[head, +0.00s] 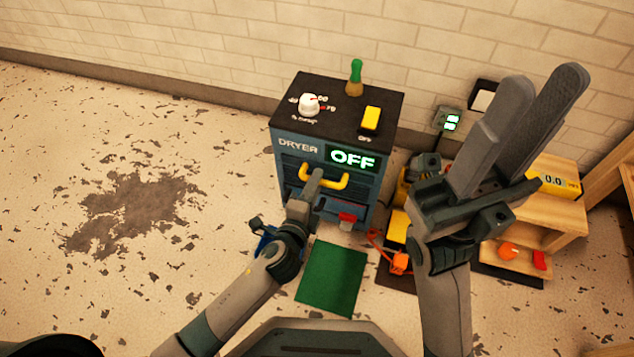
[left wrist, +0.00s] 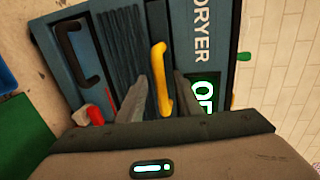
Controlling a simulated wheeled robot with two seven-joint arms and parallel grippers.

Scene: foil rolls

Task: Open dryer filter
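The blue dryer (head: 289,163) stands on the floor against the wall, with a lit OFF display (head: 352,159). A yellow handle (head: 341,184) sits on its front below the DRYER label. In the left wrist view the handle (left wrist: 160,62) runs between the fingers of my left gripper (left wrist: 160,85), which are apart with gaps beside it. In the head view my left gripper (head: 316,178) is at the handle and hides part of it. A dark handle (left wrist: 76,52) is lower on the front. My right gripper (head: 545,82) is open and empty, raised at the right.
On the dryer top are a white knob (head: 309,104), a yellow switch (head: 370,118) and a green-handled brush (head: 355,78). A red part (head: 347,219) is low on the front. A green mat (head: 333,278) lies before it. A wooden shelf (head: 560,205) stands right. The left floor is clear.

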